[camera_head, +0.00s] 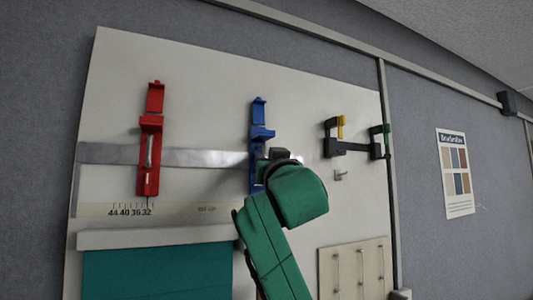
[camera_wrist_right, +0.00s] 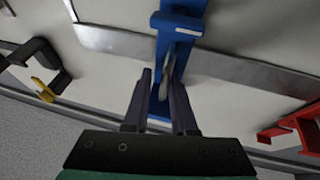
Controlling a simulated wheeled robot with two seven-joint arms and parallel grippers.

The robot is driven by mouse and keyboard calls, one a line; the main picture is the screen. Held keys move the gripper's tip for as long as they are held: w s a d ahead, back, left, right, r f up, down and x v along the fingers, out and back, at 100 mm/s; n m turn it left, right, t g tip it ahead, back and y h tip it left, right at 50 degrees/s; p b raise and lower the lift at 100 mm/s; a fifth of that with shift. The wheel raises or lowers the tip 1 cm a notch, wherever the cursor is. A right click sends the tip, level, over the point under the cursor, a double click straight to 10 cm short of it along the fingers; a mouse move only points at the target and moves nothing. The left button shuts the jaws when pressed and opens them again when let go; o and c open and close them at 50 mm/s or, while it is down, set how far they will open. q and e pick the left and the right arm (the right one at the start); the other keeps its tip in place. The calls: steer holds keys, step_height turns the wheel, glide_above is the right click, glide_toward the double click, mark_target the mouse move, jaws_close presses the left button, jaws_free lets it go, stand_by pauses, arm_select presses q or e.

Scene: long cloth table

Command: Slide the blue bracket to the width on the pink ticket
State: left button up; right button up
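The blue bracket (camera_head: 260,115) sits upright on a horizontal metal bar (camera_head: 205,157) on a pale wall board. In the right wrist view, the blue bracket (camera_wrist_right: 180,22) has a slim silver handle (camera_wrist_right: 167,75). My right gripper (camera_wrist_right: 160,80) has its two dark fingers apart on either side of the bracket's lower part, near the handle. Whether they touch it is unclear. In the head view my green right wrist hides the bracket's lower end. A scale (camera_head: 130,210) reading 44, 40, 36, 32 lies below the bar. I see no pink ticket. My left gripper is out of view.
A red bracket (camera_head: 150,150) stands on the bar to the left, above the scale. A dark clamp with yellow and green parts (camera_head: 350,147) hangs to the right. A teal panel (camera_head: 155,270) is below. The bar between the brackets is clear.

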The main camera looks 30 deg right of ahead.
steer(key=shift+a, duration=0.1)
jaws_close()
steer(key=shift+a, duration=0.1)
steer(key=shift+s+r, duration=0.1)
steer(key=shift+r, duration=0.05)
stand_by(0.9)
